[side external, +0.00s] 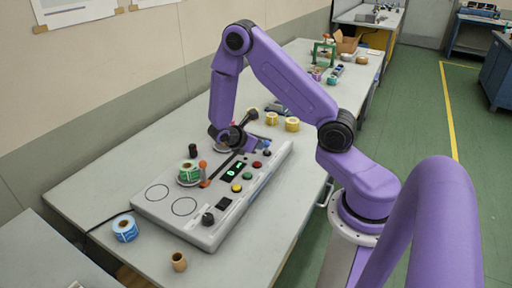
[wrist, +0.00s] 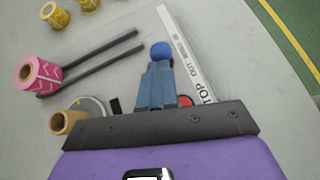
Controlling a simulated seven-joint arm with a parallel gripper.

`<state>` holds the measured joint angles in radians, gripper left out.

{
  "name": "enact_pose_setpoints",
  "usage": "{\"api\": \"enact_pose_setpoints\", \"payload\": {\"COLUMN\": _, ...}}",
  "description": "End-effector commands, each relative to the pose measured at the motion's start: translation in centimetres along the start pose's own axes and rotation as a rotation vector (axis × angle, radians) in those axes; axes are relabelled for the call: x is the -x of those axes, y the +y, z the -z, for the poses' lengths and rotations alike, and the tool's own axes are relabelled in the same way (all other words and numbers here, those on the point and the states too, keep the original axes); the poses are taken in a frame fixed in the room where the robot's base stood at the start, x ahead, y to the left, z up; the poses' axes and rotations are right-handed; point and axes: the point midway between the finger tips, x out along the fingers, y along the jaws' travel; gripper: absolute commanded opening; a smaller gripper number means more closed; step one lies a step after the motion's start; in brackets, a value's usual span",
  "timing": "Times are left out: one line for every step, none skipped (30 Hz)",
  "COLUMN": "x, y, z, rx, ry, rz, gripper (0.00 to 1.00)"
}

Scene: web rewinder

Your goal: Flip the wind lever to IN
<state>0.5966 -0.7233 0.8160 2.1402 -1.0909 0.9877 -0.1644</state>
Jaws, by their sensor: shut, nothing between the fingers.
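The wind lever's blue ball knob (wrist: 161,49) shows in the wrist view just beyond my fingertips. Its shaft is hidden behind the fingers. Beside it runs a white label strip (wrist: 184,52) with "OUT" and part of a word reading "TOP"; other marks are too small to read. My gripper (wrist: 159,66) is shut and empty, its blue fingers in line with the knob. I cannot tell whether they touch it.
A pink roll (wrist: 40,75) and two dark bars lie left of the knob in the wrist view. A green roll (side external: 189,172) and an orange-topped post (side external: 204,170) stand on the console. Yellow rolls (side external: 292,124) are behind my gripper. A blue roll (side external: 125,228) is at the near left.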

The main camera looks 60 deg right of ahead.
Motion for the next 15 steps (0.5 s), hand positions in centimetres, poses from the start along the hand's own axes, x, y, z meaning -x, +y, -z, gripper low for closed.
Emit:
{"api": "enact_pose_setpoints", "payload": {"x": -0.1, "y": 0.1, "z": -0.5, "rx": -0.002, "ry": 0.034, "rz": 0.008, "gripper": 0.00}}
{"api": "enact_pose_setpoints", "payload": {"x": -0.2, "y": 0.1, "z": -0.7, "rx": 0.003, "ry": 0.055, "rz": 0.013, "gripper": 0.00}}
{"api": "enact_pose_setpoints", "payload": {"x": -0.3, "y": 0.2, "z": -0.9, "rx": 0.008, "ry": 0.087, "rz": 0.019, "gripper": 0.00}}
{"api": "enact_pose_setpoints", "payload": {"x": -0.4, "y": 0.2, "z": -1.1, "rx": 0.012, "ry": 0.112, "rz": 0.023, "gripper": 0.00}}
{"api": "enact_pose_setpoints", "payload": {"x": -0.4, "y": 0.3, "z": -1.3, "rx": 0.017, "ry": 0.136, "rz": 0.027, "gripper": 0.00}}
{"api": "enact_pose_setpoints", "payload": {"x": -0.6, "y": 0.3, "z": -1.6, "rx": 0.022, "ry": 0.168, "rz": 0.034, "gripper": 0.00}}
{"api": "enact_pose_setpoints", "payload": {"x": -0.6, "y": 0.4, "z": -1.7, "rx": 0.026, "ry": 0.193, "rz": 0.038, "gripper": 0.00}}
{"api": "enact_pose_setpoints", "payload": {"x": -0.7, "y": 0.5, "z": -1.9, "rx": 0.031, "ry": 0.215, "rz": 0.042, "gripper": 0.00}}
{"api": "enact_pose_setpoints", "payload": {"x": -0.9, "y": 0.5, "z": -2.1, "rx": 0.036, "ry": 0.245, "rz": 0.049, "gripper": 0.00}}
{"api": "enact_pose_setpoints", "payload": {"x": -0.9, "y": 0.5, "z": -2.1, "rx": 0.044, "ry": 0.257, "rz": 0.049, "gripper": 0.00}}
{"api": "enact_pose_setpoints", "payload": {"x": -0.8, "y": 0.5, "z": -2.0, "rx": 0.048, "ry": 0.252, "rz": 0.048, "gripper": 0.00}}
{"api": "enact_pose_setpoints", "payload": {"x": -0.8, "y": 0.5, "z": -1.9, "rx": 0.049, "ry": 0.250, "rz": 0.048, "gripper": 0.00}}
{"api": "enact_pose_setpoints", "payload": {"x": -0.8, "y": 0.5, "z": -1.9, "rx": 0.049, "ry": 0.249, "rz": 0.048, "gripper": 0.00}}
{"api": "enact_pose_setpoints", "payload": {"x": -0.8, "y": 0.5, "z": -1.9, "rx": 0.048, "ry": 0.249, "rz": 0.048, "gripper": 0.00}}
{"api": "enact_pose_setpoints", "payload": {"x": -0.8, "y": 0.5, "z": -1.9, "rx": 0.048, "ry": 0.248, "rz": 0.048, "gripper": 0.00}}
